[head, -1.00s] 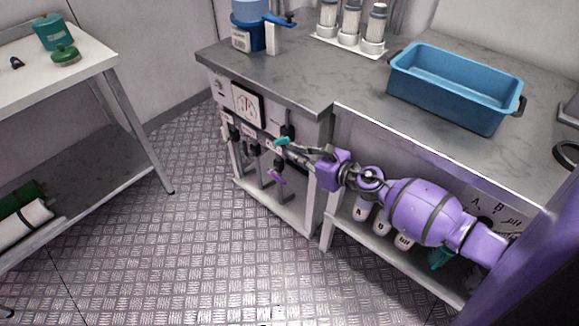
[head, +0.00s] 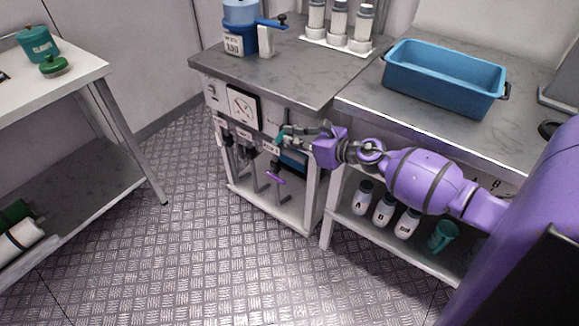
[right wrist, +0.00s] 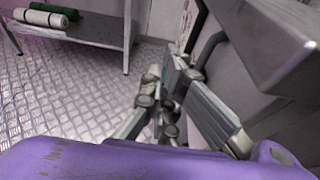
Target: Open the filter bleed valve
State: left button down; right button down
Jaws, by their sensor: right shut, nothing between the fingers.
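Several valves with dark bodies and pipes (head: 256,185) line the front of the grey-topped cabinet. A teal valve handle (head: 281,134) is at the right of the row and looks roughly upright. A purple handle (head: 275,179) lies lower. The small labels are too blurred to tell which is the filter bleed valve. My right gripper (head: 292,131) is shut and empty, its tips right by the teal handle; I cannot tell if they touch. In the right wrist view its fingers (right wrist: 156,92) show beside the cabinet front. My left gripper is out of view.
Labelled bottles (head: 383,210) and a teal cup (head: 442,237) are on the shelf below. A side table (head: 85,75) stands left. The floor between is clear.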

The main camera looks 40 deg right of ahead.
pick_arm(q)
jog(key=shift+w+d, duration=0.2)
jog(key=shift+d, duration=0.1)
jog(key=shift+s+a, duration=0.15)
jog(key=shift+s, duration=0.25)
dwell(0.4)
